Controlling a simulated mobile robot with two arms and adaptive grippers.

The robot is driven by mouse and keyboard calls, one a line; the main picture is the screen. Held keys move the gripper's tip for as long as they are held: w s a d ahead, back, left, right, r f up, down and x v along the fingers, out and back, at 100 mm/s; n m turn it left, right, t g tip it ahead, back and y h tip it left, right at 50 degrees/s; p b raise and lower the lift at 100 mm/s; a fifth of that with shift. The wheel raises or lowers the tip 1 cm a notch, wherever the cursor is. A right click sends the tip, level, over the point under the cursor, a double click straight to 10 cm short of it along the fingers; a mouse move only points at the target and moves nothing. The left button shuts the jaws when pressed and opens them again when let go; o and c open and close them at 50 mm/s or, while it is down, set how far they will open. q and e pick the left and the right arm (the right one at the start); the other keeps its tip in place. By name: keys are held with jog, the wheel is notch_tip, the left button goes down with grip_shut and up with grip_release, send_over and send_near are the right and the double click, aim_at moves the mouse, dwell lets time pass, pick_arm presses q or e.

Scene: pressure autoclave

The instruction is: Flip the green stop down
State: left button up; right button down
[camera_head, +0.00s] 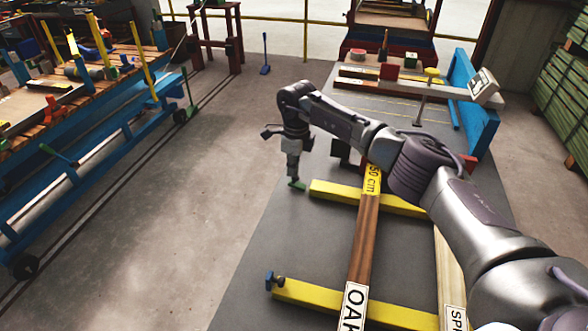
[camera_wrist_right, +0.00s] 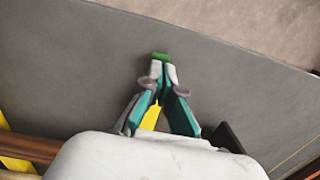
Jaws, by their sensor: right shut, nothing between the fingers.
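The green stop (camera_head: 298,185) is a small green piece by the left end of the farther yellow bar (camera_head: 345,195). My right gripper (camera_head: 294,178) points down right above it, shut and empty. In the right wrist view the closed fingertips (camera_wrist_right: 162,72) meet at the near edge of the green stop (camera_wrist_right: 161,56). I cannot tell whether they touch it, nor whether the stop is upright or flat, as the gripper partly covers it. My left gripper is in neither view.
A blue stop (camera_head: 269,280) is at the left end of the nearer yellow bar (camera_head: 340,302). A brown board labelled OAK (camera_head: 362,245) and a paler board (camera_head: 450,270) lie across the bars. A blue cart (camera_head: 95,130) stands left; the floor between (camera_head: 170,210) is clear.

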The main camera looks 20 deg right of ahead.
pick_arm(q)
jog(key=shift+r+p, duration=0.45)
pick_arm(e)
jog(key=shift+r, duration=0.8)
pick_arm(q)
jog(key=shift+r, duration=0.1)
pick_arm(e)
jog(key=shift+r, duration=0.1)
